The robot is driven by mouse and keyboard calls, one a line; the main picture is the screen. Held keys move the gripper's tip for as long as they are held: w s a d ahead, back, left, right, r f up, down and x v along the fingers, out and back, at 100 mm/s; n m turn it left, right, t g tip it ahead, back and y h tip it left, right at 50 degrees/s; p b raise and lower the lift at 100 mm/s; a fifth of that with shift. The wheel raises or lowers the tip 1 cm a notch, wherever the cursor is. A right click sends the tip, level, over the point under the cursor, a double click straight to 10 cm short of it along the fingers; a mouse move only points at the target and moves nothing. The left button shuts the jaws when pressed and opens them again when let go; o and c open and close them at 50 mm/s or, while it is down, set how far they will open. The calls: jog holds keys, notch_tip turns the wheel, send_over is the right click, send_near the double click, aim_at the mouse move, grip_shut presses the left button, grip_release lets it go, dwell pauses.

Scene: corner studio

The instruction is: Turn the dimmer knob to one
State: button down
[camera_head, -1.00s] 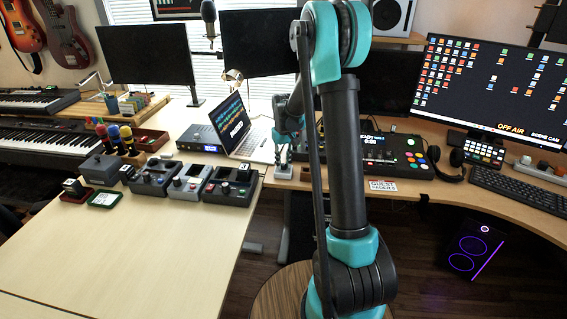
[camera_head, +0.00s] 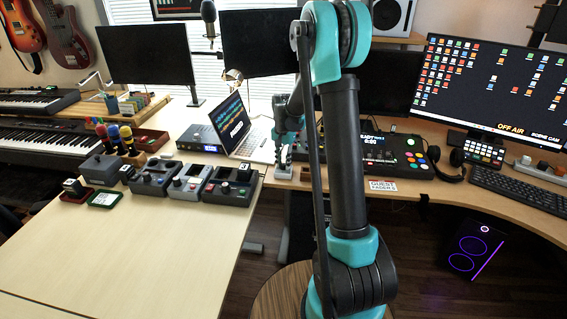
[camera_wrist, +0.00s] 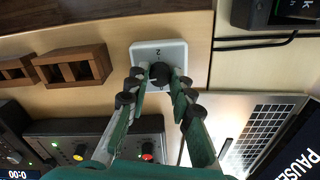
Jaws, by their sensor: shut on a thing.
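The dimmer is a small white plate (camera_wrist: 176,47) with a round black knob (camera_wrist: 160,74), seen at the upper middle of the wrist view. A "2" is printed on the plate above the knob, and another mark below it is partly covered. My gripper (camera_wrist: 161,78) is shut on the knob, one finger on each side. In the head view the pale dimmer base (camera_head: 283,174) stands at the desk edge, right of the laptop, with my gripper (camera_head: 284,150) above it. The knob's pointer is too small to read.
The open laptop (camera_head: 246,146) is close on the left. A wooden tray (camera_wrist: 72,67) and a black mixer panel (camera_wrist: 85,143) with coloured knobs are close by in the wrist view. Several grey control boxes (camera_head: 190,183) stand farther left; the front left tabletop is clear.

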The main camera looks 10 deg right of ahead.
aim_at(284, 165)
jog(key=shift+m, duration=0.3)
jog(key=c, duration=1.3)
grip_release()
notch_tip(284, 165, up, 12)
jog(key=shift+s, duration=0.1)
jog(key=s+d+f+n+t, duration=0.1)
jog(key=s+f+n, duration=0.1)
jog(key=s, duration=0.8)
jog(key=s+d+f+n+t, duration=0.1)
jog(key=s+f+n, duration=0.2)
jog(key=s, duration=0.7)
jog(key=s+d+f+n+t, duration=0.2)
jog(key=s+f, duration=0.2)
jog(key=s, duration=0.6)
jog(key=shift+s+n, duration=0.25)
jog(key=shift+n, duration=0.05)
